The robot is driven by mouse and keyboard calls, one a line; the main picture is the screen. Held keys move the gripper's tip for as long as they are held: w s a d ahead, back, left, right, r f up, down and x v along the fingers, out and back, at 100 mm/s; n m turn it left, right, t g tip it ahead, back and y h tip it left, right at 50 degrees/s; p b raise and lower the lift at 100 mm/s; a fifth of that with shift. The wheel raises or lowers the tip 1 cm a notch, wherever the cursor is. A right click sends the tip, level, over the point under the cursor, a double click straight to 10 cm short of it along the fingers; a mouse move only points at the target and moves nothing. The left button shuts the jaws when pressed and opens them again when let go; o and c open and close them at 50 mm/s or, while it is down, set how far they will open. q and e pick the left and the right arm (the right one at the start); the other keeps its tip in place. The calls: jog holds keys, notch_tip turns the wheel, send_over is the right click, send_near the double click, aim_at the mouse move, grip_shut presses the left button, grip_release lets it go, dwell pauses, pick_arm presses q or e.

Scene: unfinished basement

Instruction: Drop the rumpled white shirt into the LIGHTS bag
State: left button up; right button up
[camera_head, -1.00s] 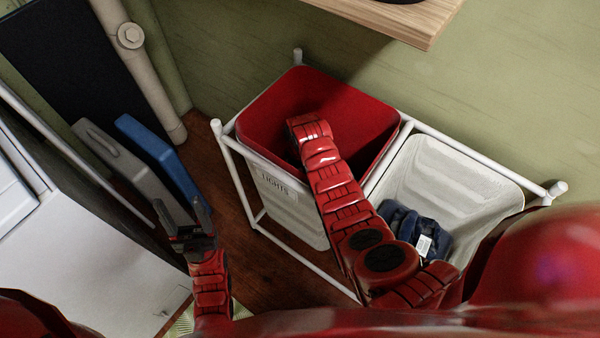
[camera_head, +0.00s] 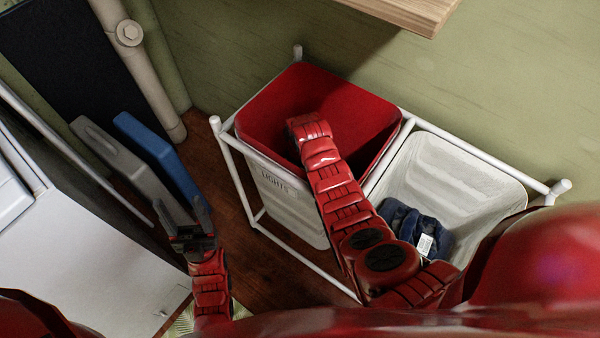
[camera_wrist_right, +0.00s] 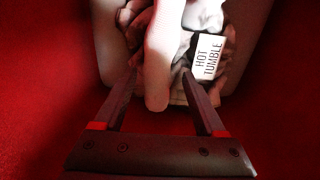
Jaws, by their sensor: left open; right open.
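The LIGHTS bag (camera_head: 275,200) is white outside with a red lining and hangs in the left half of a white frame. My right arm reaches down into it; its gripper is hidden in the head view. In the right wrist view my right gripper (camera_wrist_right: 160,78) is open inside red walls. The rumpled white shirt (camera_wrist_right: 175,50), with a "HOT TUMBLE" tag, lies beyond and partly between the fingers; a pale fold comes toward the camera. Whether the fingers touch it I cannot tell. My left gripper (camera_head: 182,215) is open and empty, left of the frame.
A second white bag (camera_head: 460,180) to the right holds dark blue clothing (camera_head: 415,228). A white frame (camera_head: 230,165) surrounds both. A wooden shelf (camera_head: 405,14) overhangs behind. Blue (camera_head: 160,155) and grey panels, a pipe (camera_head: 140,70) and a white appliance (camera_head: 90,250) stand left.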

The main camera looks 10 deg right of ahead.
jog(key=shift+r+p, duration=0.65)
notch_tip(320, 180, up, 8)
jog(key=shift+w+f, duration=0.1)
jog(key=shift+w, duration=0.05)
jog(key=shift+r+p, duration=1.2)
jog(key=shift+r, duration=0.85)
